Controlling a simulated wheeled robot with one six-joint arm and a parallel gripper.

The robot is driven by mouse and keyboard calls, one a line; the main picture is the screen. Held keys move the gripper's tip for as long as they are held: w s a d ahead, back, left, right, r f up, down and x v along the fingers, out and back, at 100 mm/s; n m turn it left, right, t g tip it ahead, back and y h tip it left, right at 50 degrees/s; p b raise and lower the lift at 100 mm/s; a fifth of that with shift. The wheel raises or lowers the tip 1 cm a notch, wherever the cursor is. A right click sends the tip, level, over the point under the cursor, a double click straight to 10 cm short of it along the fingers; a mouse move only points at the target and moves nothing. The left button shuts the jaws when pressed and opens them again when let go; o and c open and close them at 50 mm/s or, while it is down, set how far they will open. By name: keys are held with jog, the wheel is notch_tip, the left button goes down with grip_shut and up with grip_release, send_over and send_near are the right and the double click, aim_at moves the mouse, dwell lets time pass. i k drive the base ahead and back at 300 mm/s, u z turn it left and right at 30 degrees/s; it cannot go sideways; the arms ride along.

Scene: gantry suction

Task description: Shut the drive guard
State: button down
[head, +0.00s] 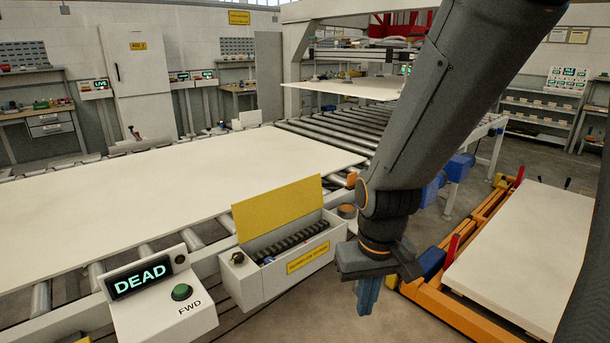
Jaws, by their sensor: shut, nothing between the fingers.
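The drive guard is a box on the side of the roller conveyor, with a yellow lid (278,212) standing raised along its back edge. The box (290,275) is open at the top, and dark ribbed drive parts (292,241) show inside. A yellow label is on its front. My gripper (367,300) is to the right of the box in the picture, pointing down, fingers shut and empty. It looks apart from the lid and the box.
A control box (160,300) with a "DEAD" display and a green FWD button stands left of the guard. A large pale board (200,180) lies on the rollers behind it. An orange lift (440,305) bearing another board (525,255) stands at right.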

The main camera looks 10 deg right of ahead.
aim_at(254, 216)
jog(key=z, duration=0.2)
jog(key=i, duration=0.7)
jog(key=u, duration=0.55)
jog(key=i, duration=0.7)
jog(key=u, duration=0.6)
